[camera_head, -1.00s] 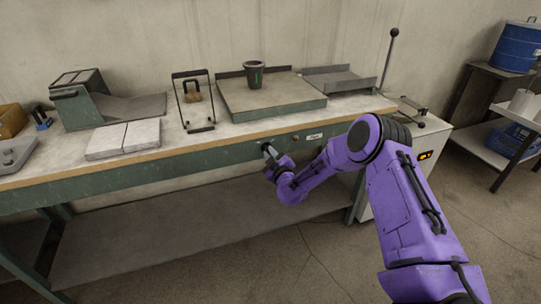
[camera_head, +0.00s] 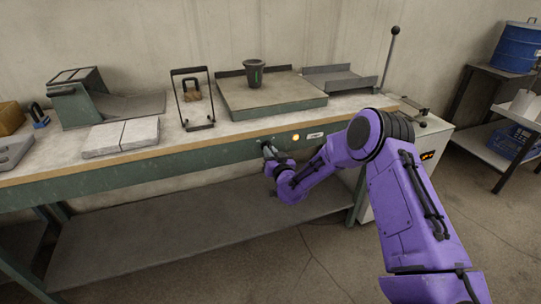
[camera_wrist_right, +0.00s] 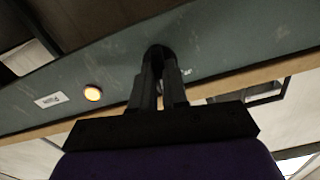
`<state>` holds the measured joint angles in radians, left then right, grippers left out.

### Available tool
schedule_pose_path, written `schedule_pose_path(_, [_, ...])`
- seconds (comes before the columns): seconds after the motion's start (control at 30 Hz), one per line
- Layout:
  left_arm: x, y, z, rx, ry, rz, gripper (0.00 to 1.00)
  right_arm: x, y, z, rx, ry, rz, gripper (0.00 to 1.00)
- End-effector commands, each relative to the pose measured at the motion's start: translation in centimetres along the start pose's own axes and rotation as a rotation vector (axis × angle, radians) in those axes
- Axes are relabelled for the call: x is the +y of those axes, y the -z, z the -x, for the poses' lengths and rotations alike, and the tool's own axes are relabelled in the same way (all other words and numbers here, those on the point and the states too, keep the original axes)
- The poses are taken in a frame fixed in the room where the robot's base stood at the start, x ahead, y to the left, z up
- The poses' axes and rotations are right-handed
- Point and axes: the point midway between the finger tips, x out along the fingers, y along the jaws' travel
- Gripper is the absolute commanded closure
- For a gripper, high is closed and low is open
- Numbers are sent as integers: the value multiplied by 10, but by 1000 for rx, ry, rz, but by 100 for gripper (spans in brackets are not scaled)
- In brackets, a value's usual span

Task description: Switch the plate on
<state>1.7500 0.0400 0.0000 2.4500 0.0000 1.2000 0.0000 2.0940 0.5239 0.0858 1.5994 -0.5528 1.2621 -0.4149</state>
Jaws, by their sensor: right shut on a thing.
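The plate (camera_head: 235,103), a broad square slab with a green front edge, lies on the bench; a dark cup with a green mark (camera_head: 254,74) stands on it. Below, on the bench's green front panel, a round lamp (camera_head: 296,137) glows orange beside a small white label (camera_head: 316,135); the lamp also glows in the right wrist view (camera_wrist_right: 93,93). My right gripper (camera_head: 267,149) is at this panel, left of the lamp. In the wrist view its fingers (camera_wrist_right: 160,70) are shut on a dark knob (camera_wrist_right: 157,52), mostly hidden between them. My left gripper is out of view.
A black wire frame (camera_head: 192,98), pale slabs (camera_head: 120,138) and a green sloped device (camera_head: 75,100) stand left on the bench. A lower shelf (camera_head: 170,235) runs beneath the bench.

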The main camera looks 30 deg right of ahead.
Motion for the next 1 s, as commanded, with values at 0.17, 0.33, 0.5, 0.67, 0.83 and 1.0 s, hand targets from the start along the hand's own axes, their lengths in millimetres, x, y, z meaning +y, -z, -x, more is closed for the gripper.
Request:
schedule_pose_path(0.17, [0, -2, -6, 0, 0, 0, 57, 0, -1, 0, 1, 0, -167, 100])
schedule_pose_path(0.33, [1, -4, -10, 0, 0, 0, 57, 0, -1, 0, 0, 0, -316, 100])
schedule_pose_path(0.5, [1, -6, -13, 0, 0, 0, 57, 0, -1, 0, 0, 0, -443, 100])
schedule_pose_path(0.67, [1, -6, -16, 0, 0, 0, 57, 0, -1, 0, 0, 0, -530, 100])
schedule_pose_path(0.83, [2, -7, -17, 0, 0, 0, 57, 0, 0, 0, 0, 0, -591, 100])
schedule_pose_path(1.0, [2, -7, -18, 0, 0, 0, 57, 0, 0, 0, 0, 0, -622, 100])
